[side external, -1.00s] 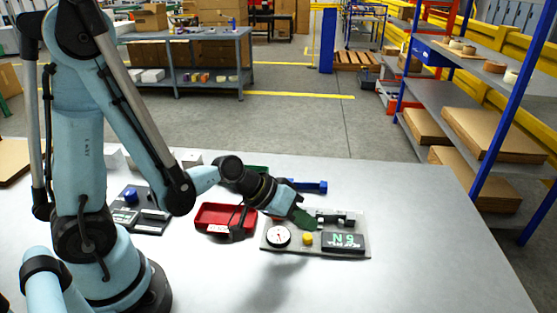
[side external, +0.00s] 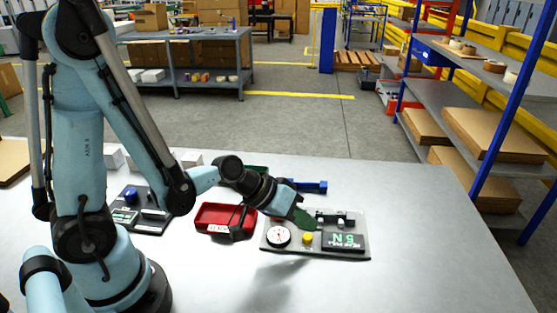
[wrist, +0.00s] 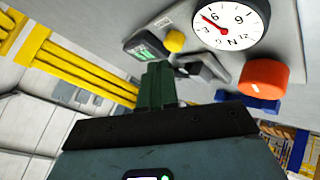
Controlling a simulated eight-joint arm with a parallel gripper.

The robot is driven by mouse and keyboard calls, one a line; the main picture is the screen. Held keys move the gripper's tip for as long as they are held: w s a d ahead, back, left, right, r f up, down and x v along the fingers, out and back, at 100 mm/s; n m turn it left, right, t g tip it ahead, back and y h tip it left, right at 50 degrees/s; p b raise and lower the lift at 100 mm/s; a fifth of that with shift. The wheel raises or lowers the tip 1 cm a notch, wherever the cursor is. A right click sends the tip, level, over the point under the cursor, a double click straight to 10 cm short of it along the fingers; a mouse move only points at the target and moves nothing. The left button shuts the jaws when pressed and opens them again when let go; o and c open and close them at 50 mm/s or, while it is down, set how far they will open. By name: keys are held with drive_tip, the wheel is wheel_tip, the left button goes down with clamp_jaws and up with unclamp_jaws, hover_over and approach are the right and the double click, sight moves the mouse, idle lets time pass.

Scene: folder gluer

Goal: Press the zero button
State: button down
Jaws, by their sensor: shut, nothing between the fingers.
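A flat panel (side external: 265,247) on the table carries a round white dial (side external: 278,236), a yellow button (side external: 308,238) and a dark display (side external: 343,241) with green characters. No zero label is legible on the button. The wrist view also shows the yellow button (wrist: 175,41), the dial (wrist: 229,24) and the display (wrist: 148,48). My gripper (side external: 304,221) is shut and empty, its green fingers tilted down over the panel just behind the yellow button. In the wrist view, my fingers (wrist: 157,84) appear below the button; contact cannot be told.
A dark grey fixture (side external: 336,219) stands at the panel's back edge. A red tray (side external: 213,215) is left of the panel, and a blue part (side external: 312,187) lies behind it. An orange cylinder (wrist: 264,76) shows beside the dial in the wrist view. The table's front right is clear.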

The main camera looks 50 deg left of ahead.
idle(0.3)
drive_tip(key=shift+r, duration=2.5)
drive_tip(key=s+a+r+m+y, duration=0.2)
drive_tip(key=s+a+r+y, duration=0.3)
drive_tip(key=s+a, duration=0.1)
drive_tip(key=shift+a+g, duration=0.4)
drive_tip(key=shift+a, duration=0.35)
drive_tip(key=shift+r+m, duration=0.1)
drive_tip(key=shift+m, duration=0.2)
wheel_tip(320, 180, up, 2)
drive_tip(key=m+g+h, duration=0.1)
drive_tip(key=m+g, duration=0.5)
drive_tip(key=m, duration=0.3)
hover_over(303, 236)
drive_tip(key=a, duration=0.1)
drive_tip(key=shift+s+r, duration=0.15)
drive_tip(key=shift+s, duration=0.2)
